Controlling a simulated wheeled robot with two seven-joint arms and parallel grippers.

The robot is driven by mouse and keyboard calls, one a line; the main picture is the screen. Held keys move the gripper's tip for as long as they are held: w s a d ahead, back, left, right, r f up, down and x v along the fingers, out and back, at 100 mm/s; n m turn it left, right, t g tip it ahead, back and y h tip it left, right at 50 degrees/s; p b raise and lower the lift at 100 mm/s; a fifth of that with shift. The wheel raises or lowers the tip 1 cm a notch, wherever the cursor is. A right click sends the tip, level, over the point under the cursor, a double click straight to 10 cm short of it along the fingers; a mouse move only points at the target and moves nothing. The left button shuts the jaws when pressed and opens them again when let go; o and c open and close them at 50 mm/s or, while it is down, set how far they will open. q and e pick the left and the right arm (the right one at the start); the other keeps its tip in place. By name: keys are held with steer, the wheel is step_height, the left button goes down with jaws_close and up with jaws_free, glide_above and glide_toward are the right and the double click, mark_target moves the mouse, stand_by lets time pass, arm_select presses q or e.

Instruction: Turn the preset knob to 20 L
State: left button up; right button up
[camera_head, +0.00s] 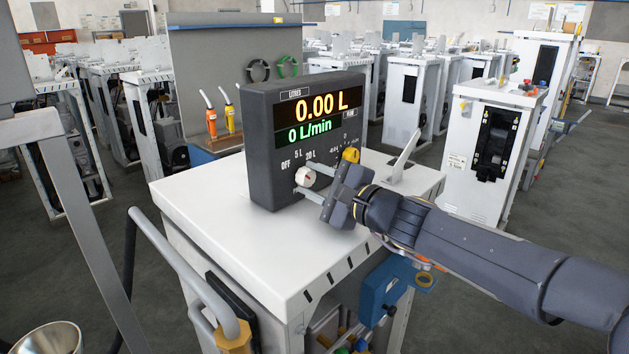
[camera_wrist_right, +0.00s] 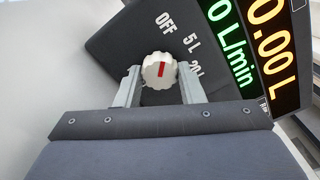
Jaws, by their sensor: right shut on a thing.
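The preset knob (camera_head: 304,177) is a white, ribbed dial low on the front of the dark dispenser head, also in the right wrist view (camera_wrist_right: 157,72). Its red line lies roughly along the direction of the OFF label (camera_wrist_right: 165,22). The 5 L label (camera_wrist_right: 191,43) and 20 L label (camera_wrist_right: 197,68) sit around its edge. My right gripper (camera_head: 307,179) is shut on the knob, one finger on each side, as the wrist view shows (camera_wrist_right: 160,80). The display (camera_head: 318,107) reads 0.00 L and 0 L/min. My left gripper is out of view.
A yellow knob (camera_head: 351,155) sits on the same panel, near my right gripper. A grey hose pipe (camera_head: 185,262) rises at the front left. Other dispensers (camera_head: 495,140) fill the background.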

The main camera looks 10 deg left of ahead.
steer(key=shift+m, duration=0.3)
steer(key=m, duration=0.3)
steer(key=shift+m, duration=0.3)
steer(key=m, duration=0.4)
steer(key=shift+m, duration=0.3)
steer(key=m+p, duration=0.1)
steer(key=m, duration=0.3)
steer(key=shift+m, duration=0.3)
steer(key=shift+m+p, duration=0.8)
steer(key=shift+m, duration=1.4)
steer(key=shift+s, duration=0.1)
steer(key=o, duration=1)
